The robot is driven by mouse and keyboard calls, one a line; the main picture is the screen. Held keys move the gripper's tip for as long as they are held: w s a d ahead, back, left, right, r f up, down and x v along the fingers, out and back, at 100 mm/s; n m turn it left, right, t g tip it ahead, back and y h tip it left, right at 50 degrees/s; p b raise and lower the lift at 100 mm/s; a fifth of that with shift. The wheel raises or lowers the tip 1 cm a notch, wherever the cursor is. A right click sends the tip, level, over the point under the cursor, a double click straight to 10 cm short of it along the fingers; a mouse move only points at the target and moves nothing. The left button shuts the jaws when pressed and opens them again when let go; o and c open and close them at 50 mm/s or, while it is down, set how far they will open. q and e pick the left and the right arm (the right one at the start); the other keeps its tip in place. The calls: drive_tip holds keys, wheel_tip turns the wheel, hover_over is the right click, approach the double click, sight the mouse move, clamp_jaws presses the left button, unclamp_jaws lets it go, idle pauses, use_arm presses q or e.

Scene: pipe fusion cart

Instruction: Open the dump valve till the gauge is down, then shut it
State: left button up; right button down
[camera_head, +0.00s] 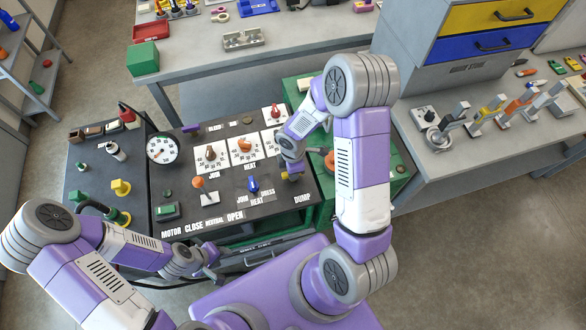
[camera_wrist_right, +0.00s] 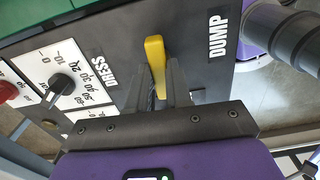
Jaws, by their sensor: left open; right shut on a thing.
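The dump valve's yellow lever (camera_wrist_right: 154,52) shows in the right wrist view, next to the white DUMP label (camera_wrist_right: 218,35). My right gripper (camera_wrist_right: 158,88) is shut on this lever, with a dark finger on each side of it. In the head view my right gripper (camera_head: 291,168) is over the right part of the black panel, and its wrist hides most of the lever. The round white gauge (camera_head: 162,149) stands at the panel's upper left; its needle is too small to read. My left gripper (camera_head: 208,276) is open and empty near the panel's front edge.
A dark side panel with hoses and a yellow knob (camera_head: 121,187) is at the left. A grey bench (camera_head: 450,160) with tools stands at the right.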

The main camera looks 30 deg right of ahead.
drive_tip(key=shift+n, duration=0.4)
drive_tip(key=c, duration=1)
unclamp_jaws()
drive_tip(key=shift+c, duration=0.2)
wheel_tip(320, 180, up, 8)
drive_tip(key=shift+f+p, duration=0.2)
drive_tip(key=shift+p, duration=0.75)
